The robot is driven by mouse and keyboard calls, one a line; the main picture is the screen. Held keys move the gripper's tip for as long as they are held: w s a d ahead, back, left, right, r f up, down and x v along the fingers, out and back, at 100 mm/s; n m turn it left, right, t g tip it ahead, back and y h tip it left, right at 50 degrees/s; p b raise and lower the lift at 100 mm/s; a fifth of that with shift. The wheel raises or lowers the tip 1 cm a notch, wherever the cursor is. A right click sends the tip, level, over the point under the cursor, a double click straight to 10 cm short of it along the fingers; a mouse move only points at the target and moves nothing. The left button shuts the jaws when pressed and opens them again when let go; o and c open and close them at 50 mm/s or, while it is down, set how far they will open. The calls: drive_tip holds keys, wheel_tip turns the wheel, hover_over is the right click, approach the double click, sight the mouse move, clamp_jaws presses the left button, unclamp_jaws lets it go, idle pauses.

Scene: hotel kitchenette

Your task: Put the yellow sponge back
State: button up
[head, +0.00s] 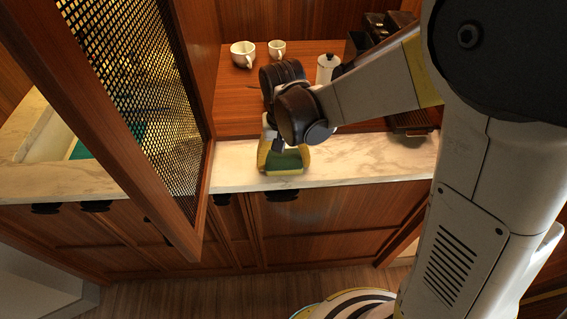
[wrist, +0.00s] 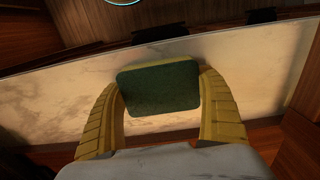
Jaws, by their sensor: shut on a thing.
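The yellow sponge (head: 285,161) has a dark green scouring side, which faces the camera in the wrist view (wrist: 160,87). My gripper (head: 283,158) is shut on the sponge, with one yellow finger against each short side in the wrist view (wrist: 162,92). The sponge is over the marble counter (head: 355,158), near its front edge. I cannot tell whether it touches the counter. The yellow side of the sponge is mostly hidden in the wrist view.
An open mesh-panelled door (head: 130,75) stands left of my gripper. Behind it on the wooden surface are two white cups (head: 243,54) (head: 277,48) and a white canister (head: 327,68). A sink (head: 55,140) lies at the left. Bare counter extends right of the sponge.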

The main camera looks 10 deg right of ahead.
sight(283, 159)
drive_tip(key=shift+f, duration=0.15)
drive_tip(key=o, duration=1)
wheel_tip(283, 159, up, 12)
drive_tip(key=p, duration=0.4)
drive_tip(key=s+d+r+t, duration=0.2)
drive_tip(key=s+d, duration=0.1)
drive_tip(key=d, duration=0.1)
drive_tip(key=s+d+r+t, duration=0.2)
drive_tip(key=s+d, duration=0.2)
drive_tip(key=d, duration=0.1)
drive_tip(key=s+d+r+t, duration=0.3)
drive_tip(key=d, duration=0.1)
drive_tip(key=shift+s+d, duration=0.25)
drive_tip(key=shift+s, duration=0.1)
